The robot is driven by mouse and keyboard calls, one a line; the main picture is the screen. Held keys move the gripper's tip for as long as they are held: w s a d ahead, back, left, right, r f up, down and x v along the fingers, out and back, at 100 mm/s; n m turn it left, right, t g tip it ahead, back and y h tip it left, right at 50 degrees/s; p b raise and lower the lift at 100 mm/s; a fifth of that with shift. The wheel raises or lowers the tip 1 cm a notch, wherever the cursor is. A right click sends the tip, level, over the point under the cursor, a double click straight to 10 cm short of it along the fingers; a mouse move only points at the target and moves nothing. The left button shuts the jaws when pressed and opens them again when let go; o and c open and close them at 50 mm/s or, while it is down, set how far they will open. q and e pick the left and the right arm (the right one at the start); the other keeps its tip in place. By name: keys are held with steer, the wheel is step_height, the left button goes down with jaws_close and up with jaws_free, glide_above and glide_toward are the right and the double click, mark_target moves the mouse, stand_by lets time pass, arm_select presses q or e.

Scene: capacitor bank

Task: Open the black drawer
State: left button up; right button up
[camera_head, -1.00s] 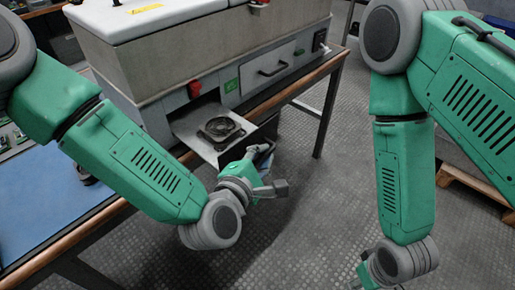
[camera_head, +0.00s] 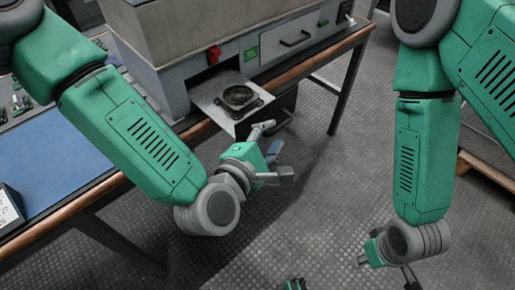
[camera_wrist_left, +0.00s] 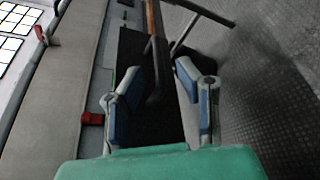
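The black drawer (camera_head: 288,101) sticks out from under the grey machine, with a grey metal top plate carrying a dark round ring (camera_head: 239,97). Its dark front and black bar handle (camera_wrist_left: 155,75) show in the left wrist view. My left gripper (camera_head: 281,151) is in front of and below the drawer in the head view. Its blue-padded fingers (camera_wrist_left: 158,86) are spread, and the handle appears between them in the left wrist view. I cannot tell whether they touch it. My right gripper (camera_head: 388,268) is low at the right, away from the drawer, and its fingers are barely visible.
The grey machine (camera_head: 185,45) stands on a wood-edged bench (camera_head: 330,45). A red switch (camera_head: 214,54) and a closed grey drawer (camera_head: 300,38) are on its front. A blue mat (camera_head: 55,165) lies at left. The metal floor (camera_head: 330,200) is open.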

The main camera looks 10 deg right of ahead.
arm_select(q)
steer(key=v, duration=0.7)
steer(key=shift+s+a, duration=0.2)
steer(key=s+a+f+m+g+y, duration=0.2)
steer(key=s+a+f+m+g, duration=0.1)
steer(key=a+f+m, duration=0.3)
steer(key=s+a+f+m+g+y, duration=0.1)
steer(key=s+a+f+m+g, duration=0.15)
steer(key=a+f, duration=0.45)
steer(key=s+a+f+m+g+y, duration=0.3)
steer(key=s+a+f+m, duration=0.1)
steer(key=a, duration=0.5)
steer(key=s+a+f+m+g+y, duration=0.3)
steer(key=s+a+f+m, duration=0.2)
steer(key=a, duration=0.4)
steer(key=shift+s+p, duration=0.45)
steer(key=shift+s, duration=0.25)
